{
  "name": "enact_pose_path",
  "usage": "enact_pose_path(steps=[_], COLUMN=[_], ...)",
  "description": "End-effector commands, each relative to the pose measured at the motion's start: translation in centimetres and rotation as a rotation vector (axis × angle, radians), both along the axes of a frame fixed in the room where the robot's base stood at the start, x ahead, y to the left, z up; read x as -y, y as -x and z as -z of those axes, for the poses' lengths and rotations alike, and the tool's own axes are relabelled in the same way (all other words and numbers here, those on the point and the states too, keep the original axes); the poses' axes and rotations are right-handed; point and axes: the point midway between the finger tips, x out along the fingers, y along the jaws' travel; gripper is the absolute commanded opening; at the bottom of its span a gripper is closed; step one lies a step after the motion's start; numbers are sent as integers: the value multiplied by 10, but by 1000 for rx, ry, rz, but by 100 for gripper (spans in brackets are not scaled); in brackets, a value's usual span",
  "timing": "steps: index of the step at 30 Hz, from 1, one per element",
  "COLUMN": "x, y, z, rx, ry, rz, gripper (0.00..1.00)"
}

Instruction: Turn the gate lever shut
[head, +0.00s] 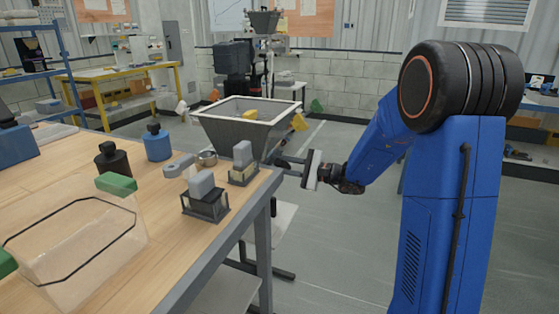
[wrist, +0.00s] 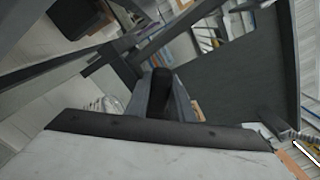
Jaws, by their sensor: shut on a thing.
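The grey hopper (head: 240,130) with a pale rim stands just beyond the table's far right corner. My gripper (head: 284,166) reaches in from the right at the hopper's lower right side, below its rim. In the wrist view, my gripper (wrist: 160,98) is shut on a short dark upright piece, which I take to be the gate lever (wrist: 160,86). Its far end and pivot are hidden. In the head view the lever cannot be made out apart from the fingers. The gate itself is not visible, so its position cannot be told.
The wooden table (head: 165,235) fills the left, with a clear bin (head: 75,245), a dark bottle (head: 112,160), a blue bottle (head: 158,145) and small grey-topped fixtures (head: 204,195). Grey frame bars (wrist: 60,85) cross close beside my gripper. The floor right of the table is open.

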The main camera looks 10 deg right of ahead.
Motion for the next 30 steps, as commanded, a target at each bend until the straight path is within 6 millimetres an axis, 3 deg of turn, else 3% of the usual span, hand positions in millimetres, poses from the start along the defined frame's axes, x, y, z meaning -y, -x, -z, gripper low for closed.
enact_pose_path(steps=[18,30], x=[-10,-11], y=[15,16], z=[43,56], rx=[425,546], ry=[311,398], rz=[1,1], gripper=[0,0])
